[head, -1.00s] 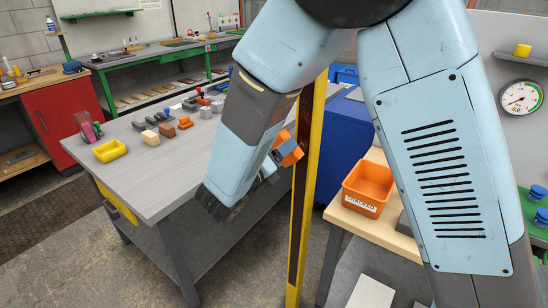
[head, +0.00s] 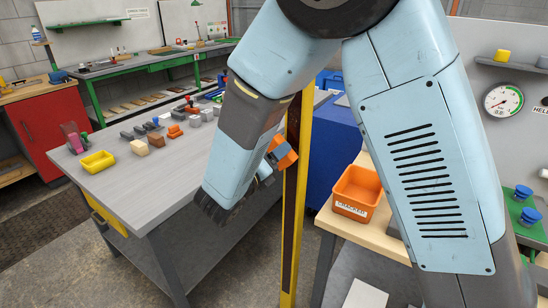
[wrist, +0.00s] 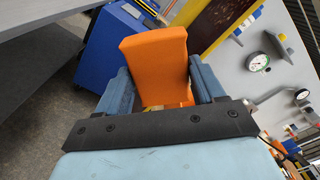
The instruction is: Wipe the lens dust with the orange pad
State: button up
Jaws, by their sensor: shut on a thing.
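My gripper (wrist: 161,92) is shut on an orange pad (wrist: 155,55), which stands up between the two blue-grey fingers in the wrist view. In the head view the orange pad (head: 283,153) shows beside my forearm, in front of the yellow post, and much of the gripper is hidden behind my arm. The pad is held in the air, apart from the grey table. I cannot make out a lens or any dust in these views.
A grey table (head: 150,195) stands at left, with a yellow tray (head: 98,162) and several small blocks on it. A yellow post (head: 294,215) rises close to my gripper. An orange bin (head: 352,208) sits on a wooden bench at right. A blue cabinet (head: 335,145) stands behind.

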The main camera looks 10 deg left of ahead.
jog(key=shift+x, duration=0.85)
dwell(0.4)
